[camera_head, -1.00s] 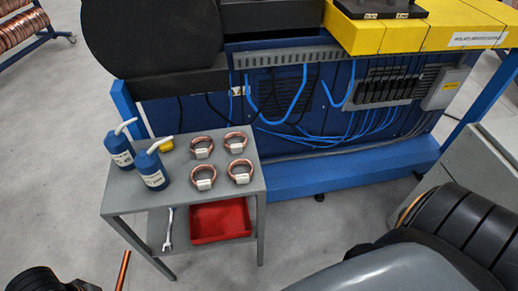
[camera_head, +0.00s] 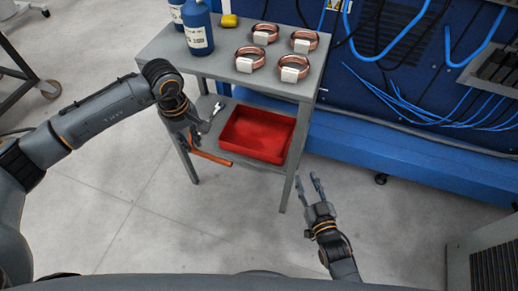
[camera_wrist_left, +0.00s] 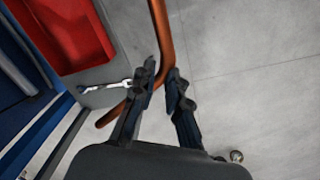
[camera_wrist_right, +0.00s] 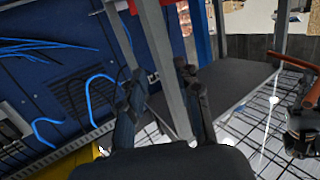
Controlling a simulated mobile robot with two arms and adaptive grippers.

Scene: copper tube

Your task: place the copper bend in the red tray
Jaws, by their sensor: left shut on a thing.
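The copper bend (camera_head: 211,158) is a bent copper-coloured tube in front of the cart's left side. My left gripper (camera_head: 190,128) is shut on it; the tube also shows between the fingers in the left wrist view (camera_wrist_left: 163,45). The red tray (camera_head: 257,134) sits on the cart's lower shelf, to the right of the tube, and looks empty. It also shows at upper left in the left wrist view (camera_wrist_left: 62,32). My right gripper (camera_head: 317,190) is open and empty, in front of the cart's right front leg.
The grey cart (camera_head: 225,68) carries several copper coils (camera_head: 295,68), blue bottles (camera_head: 198,30) and a yellow item (camera_head: 229,20) on top. A wrench (camera_head: 213,112) lies left of the tray on the lower shelf. A blue machine base (camera_head: 410,155) stands to the right.

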